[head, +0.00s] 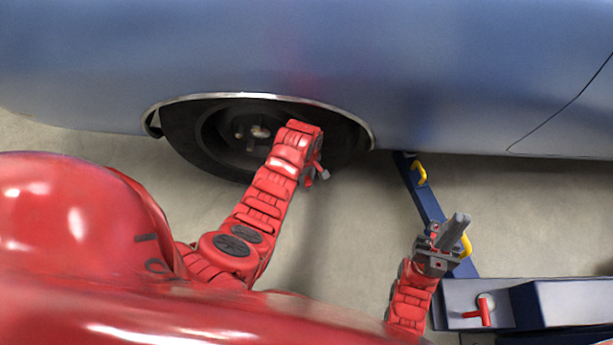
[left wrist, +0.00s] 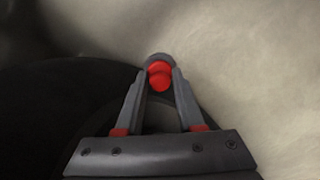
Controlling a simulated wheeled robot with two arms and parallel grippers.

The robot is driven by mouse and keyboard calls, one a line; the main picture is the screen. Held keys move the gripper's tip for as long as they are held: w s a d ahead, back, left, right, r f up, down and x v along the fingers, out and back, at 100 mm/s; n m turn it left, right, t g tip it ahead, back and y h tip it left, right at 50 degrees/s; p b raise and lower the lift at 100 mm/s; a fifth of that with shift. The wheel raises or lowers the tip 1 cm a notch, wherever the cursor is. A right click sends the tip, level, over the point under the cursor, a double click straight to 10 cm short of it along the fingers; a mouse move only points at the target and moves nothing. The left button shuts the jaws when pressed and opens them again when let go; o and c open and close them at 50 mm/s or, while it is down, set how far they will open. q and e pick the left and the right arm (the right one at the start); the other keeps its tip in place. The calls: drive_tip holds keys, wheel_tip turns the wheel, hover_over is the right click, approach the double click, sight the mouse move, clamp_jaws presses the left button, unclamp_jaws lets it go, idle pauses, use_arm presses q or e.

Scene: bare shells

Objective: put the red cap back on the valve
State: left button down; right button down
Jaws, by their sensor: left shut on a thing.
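My left gripper (head: 318,178) is in front of the lower right part of the wheel (head: 183,130); its arm hides part of the wheel. In the left wrist view its two fingers (left wrist: 160,84) close in on a small round red cap (left wrist: 160,75), held at the fingertips. A grey rounded shape shows just behind the cap; I cannot tell what it is. The dark tyre (left wrist: 50,100) lies behind the fingers at the left. I cannot make out the valve in either view. My right gripper (head: 457,222) is at the lower right, away from the wheel; its finger gap is unclear.
The blue car body (head: 450,70) spans the top, with a bright arch trim over the wheel. A dark blue lift arm (head: 428,204) with yellow handles and a blue beam (head: 560,302) with a red lever (head: 481,312) stand at the right. Bare floor lies between wheel and lift.

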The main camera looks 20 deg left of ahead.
use_arm(q)
drive_tip(key=shift+f+p, duration=0.1)
drive_tip(key=shift+p, duration=0.9)
idle(1.7)
unclamp_jaws()
idle(0.6)
drive_tip(key=shift+r+p, duration=3.4)
drive_tip(key=shift+r, duration=0.1)
drive_tip(key=shift+f, duration=0.1)
clamp_jaws()
